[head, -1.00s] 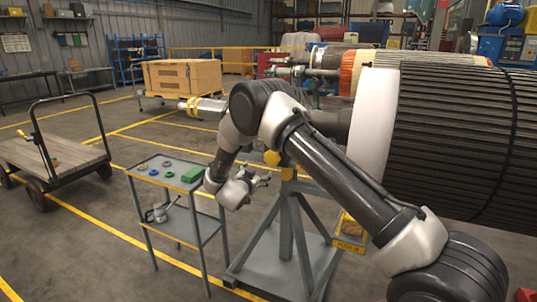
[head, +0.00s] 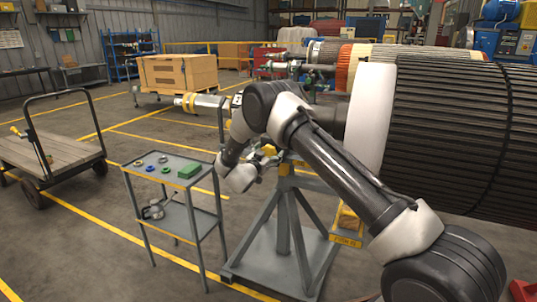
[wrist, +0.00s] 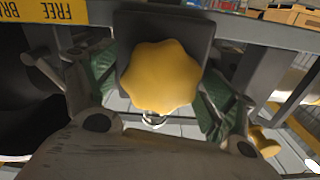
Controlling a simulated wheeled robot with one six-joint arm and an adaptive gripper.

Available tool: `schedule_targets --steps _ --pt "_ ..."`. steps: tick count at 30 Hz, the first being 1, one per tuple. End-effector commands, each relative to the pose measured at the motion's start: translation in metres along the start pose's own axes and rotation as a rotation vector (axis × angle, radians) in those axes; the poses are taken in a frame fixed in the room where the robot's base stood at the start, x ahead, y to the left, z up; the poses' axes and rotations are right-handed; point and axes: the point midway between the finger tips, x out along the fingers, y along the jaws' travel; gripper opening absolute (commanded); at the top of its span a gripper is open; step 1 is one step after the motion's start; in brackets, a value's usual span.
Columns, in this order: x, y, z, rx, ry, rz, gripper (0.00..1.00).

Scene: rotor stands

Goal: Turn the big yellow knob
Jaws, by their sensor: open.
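The big yellow knob (wrist: 160,77) has a lobed rim and sits in front of a dark square plate in the wrist view. My gripper (wrist: 155,90) is open, with a green-padded finger on each side of the knob. Gaps seem to show between pads and knob; I cannot tell whether either touches. In the head view my gripper (head: 264,161) is at the top of the grey rotor stand (head: 283,225), close to a small yellow patch (head: 268,150) that looks like the knob. My wrist partly hides that area.
A smaller yellow part (wrist: 262,141) is at lower right in the wrist view. The large ribbed rotor (head: 450,130) fills the right. A grey trolley (head: 178,172) with small rings and a green block stands left of the stand. A flatbed cart (head: 50,155) is farther left.

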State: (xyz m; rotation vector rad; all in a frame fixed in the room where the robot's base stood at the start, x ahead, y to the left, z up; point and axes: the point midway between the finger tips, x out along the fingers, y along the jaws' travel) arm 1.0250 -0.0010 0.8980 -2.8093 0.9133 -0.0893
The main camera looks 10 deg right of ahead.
Motion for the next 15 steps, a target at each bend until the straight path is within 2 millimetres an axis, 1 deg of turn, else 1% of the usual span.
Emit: schedule_targets --steps 3,5,9,11,15 --pt "-0.0002 -0.0001 -0.0001 0.000 0.000 0.000 0.84" --pt "-0.0003 -0.0001 -0.0001 0.000 0.000 0.000 0.74" --pt "-0.0004 -0.0002 -0.0002 0.000 0.000 0.000 0.48" --pt "-0.0004 -0.0002 -0.0002 0.000 0.000 0.000 0.39" --pt "-0.0004 -0.0001 -0.0002 0.001 0.000 0.000 0.39"
